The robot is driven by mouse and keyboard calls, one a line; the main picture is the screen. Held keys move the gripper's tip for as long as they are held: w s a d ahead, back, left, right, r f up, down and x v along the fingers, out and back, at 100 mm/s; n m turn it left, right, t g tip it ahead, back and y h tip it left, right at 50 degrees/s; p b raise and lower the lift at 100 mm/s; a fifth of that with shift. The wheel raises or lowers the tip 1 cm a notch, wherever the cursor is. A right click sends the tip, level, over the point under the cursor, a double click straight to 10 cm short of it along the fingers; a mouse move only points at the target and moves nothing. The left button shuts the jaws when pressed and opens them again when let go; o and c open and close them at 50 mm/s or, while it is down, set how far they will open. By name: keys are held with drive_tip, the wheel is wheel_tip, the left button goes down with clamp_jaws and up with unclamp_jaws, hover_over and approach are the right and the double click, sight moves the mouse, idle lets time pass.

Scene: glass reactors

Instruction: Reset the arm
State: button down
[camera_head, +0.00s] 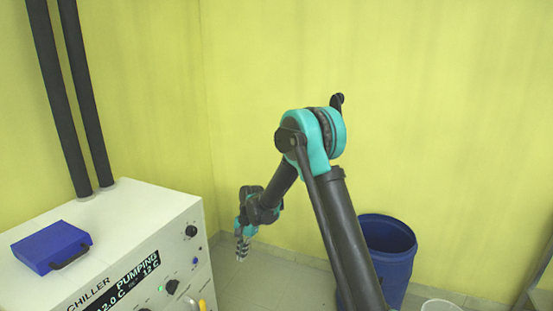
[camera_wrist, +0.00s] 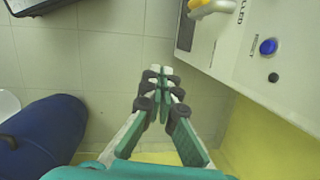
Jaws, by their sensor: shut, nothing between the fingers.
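My gripper (camera_wrist: 160,74) is shut with nothing between its fingers; the fingertips meet in the middle of the wrist view, over bare floor tiles. In the head view my gripper (camera_head: 241,250) hangs low at the end of my bent arm, pointing down. It is in the space between the white chiller and the blue barrel, apart from both. My arm's teal and black elbow stands high in the middle of the head view.
The white chiller (camera_head: 135,222), with a blue case (camera_head: 52,247) on top and two black hoses (camera_head: 72,110), stands at left. A blue barrel (camera_head: 390,250) is at right, near a white bucket (camera_head: 441,306). Yellow walls (camera_head: 430,120) close the back. Tiled floor (camera_head: 285,273) is free between.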

drive_tip(key=s+d+r+n+t, duration=0.15)
drive_tip(key=s+d+r, duration=0.3)
drive_tip(key=d, duration=0.55)
drive_tip(key=s+d+r+n+t, duration=0.15)
drive_tip(key=s+d+r, duration=0.35)
drive_tip(key=d, duration=0.5)
drive_tip(key=s+d+n+t+h, duration=0.2)
drive_tip(key=s+d, duration=1.1)
drive_tip(key=s, duration=0.1)
drive_tip(key=shift+d+f+n+t, duration=0.2)
drive_tip(key=shift+f+n+t, duration=0.1)
drive_tip(key=shift+s, duration=0.1)
